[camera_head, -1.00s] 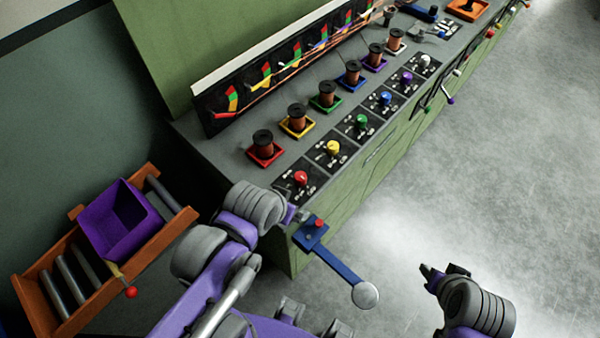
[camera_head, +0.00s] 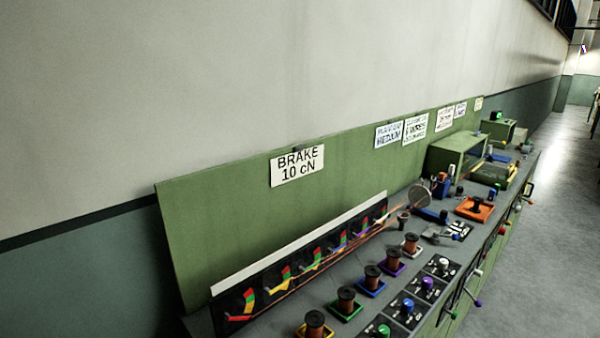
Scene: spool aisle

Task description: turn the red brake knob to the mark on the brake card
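The brake card (camera_head: 297,165) is a white card on the green back board, and it reads "BRAKE 10 cN". The red brake knob is outside the head view now, below the lower edge. The green knob (camera_head: 383,330), blue knob (camera_head: 407,306), purple knob (camera_head: 427,283) and white knob (camera_head: 443,263) show on their dark dial plates along the bench. Neither of my grippers is in view.
The bench (camera_head: 395,265) runs away to the right with copper spools on coloured bases. Coloured gauges (camera_head: 283,281) stand behind them. More cards (camera_head: 389,134) hang farther along the green board (camera_head: 225,215). Grey floor (camera_head: 515,270) lies clear at the right.

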